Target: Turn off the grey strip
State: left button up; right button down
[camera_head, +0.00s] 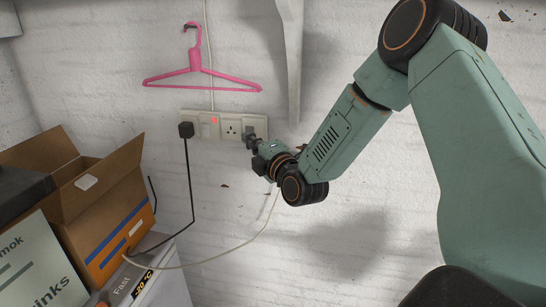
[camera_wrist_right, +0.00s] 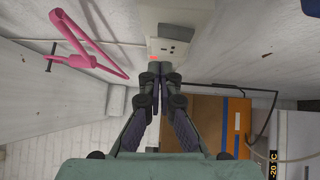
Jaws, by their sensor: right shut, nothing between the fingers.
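The grey strip (camera_head: 204,130) is a pale socket strip fixed to the white wall under the pink hanger. A red-lit switch (camera_head: 214,121) sits near its middle, with an empty socket beside it. The strip also shows at the top of the wrist view (camera_wrist_right: 172,28), with a red glow at its edge. My right gripper (camera_head: 250,138) is at the right end of the strip and covers part of it. In the wrist view its fingers (camera_wrist_right: 160,82) are together and empty, pointing towards the strip. I cannot tell whether the fingertips touch it. My left gripper is not in view.
A black plug (camera_head: 186,130) with a black cord is at the strip's left end. A pink hanger (camera_head: 196,72) hangs above. An open cardboard box (camera_head: 105,205) stands on a white appliance (camera_head: 160,285) at lower left. A pale cable loops below the gripper. A pipe runs down the wall at right.

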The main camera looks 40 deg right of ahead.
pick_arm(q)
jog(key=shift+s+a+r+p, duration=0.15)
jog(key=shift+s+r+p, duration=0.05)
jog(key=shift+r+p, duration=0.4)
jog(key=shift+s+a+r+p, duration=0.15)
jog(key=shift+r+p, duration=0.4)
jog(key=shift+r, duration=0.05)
pick_arm(e)
jog(key=s+a+r, duration=0.1)
jog(key=s, duration=0.9)
jog(key=shift+s+a, duration=0.2)
jog(key=shift+s, duration=0.1)
